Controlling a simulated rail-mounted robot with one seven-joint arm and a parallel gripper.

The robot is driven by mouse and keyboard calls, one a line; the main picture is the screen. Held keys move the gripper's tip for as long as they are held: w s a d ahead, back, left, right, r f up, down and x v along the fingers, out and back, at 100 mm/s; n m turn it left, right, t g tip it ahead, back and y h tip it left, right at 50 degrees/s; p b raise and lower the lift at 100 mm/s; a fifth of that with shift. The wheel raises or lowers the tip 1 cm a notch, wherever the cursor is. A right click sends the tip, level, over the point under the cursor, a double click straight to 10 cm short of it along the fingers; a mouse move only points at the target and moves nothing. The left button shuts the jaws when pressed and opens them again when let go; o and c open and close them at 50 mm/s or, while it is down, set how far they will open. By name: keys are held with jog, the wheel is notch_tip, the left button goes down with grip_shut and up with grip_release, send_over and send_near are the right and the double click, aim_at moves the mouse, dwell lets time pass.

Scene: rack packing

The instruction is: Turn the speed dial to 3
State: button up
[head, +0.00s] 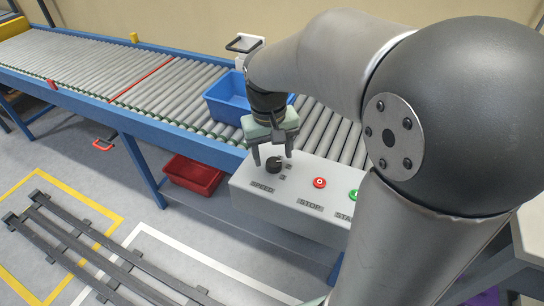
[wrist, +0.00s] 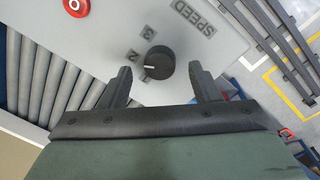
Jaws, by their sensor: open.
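The black round speed dial (head: 273,165) sits on the grey control box (head: 240,187), beside a SPEED label. In the wrist view the dial (wrist: 160,60) has a white pointer line aimed left and slightly down. My gripper (head: 272,159) is open above the dial. In the wrist view my gripper's fingers (wrist: 160,72) stand on either side of the dial with gaps, apparently not touching it.
A red STOP button (head: 319,183) and a green START button (head: 354,194) are on the same box. Behind it runs a roller conveyor (head: 85,62) with a blue bin (head: 228,98). A red bin (head: 192,176) sits below the conveyor.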

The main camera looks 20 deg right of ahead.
jog(key=shift+f, duration=1.1)
jog(key=c, duration=1)
jog(key=shift+m, duration=0.3)
jog(key=m+p, duration=0.1)
jog(key=m, duration=0.4)
jog(key=shift+r+m+p, duration=0.1)
jog(key=shift+m+p, duration=0.2)
jog(key=shift+p, duration=0.05)
jog(key=shift+w+m+g+p, duration=0.15)
jog(key=shift+m+g+p, duration=0.3)
jog(key=shift+m, duration=2.05)
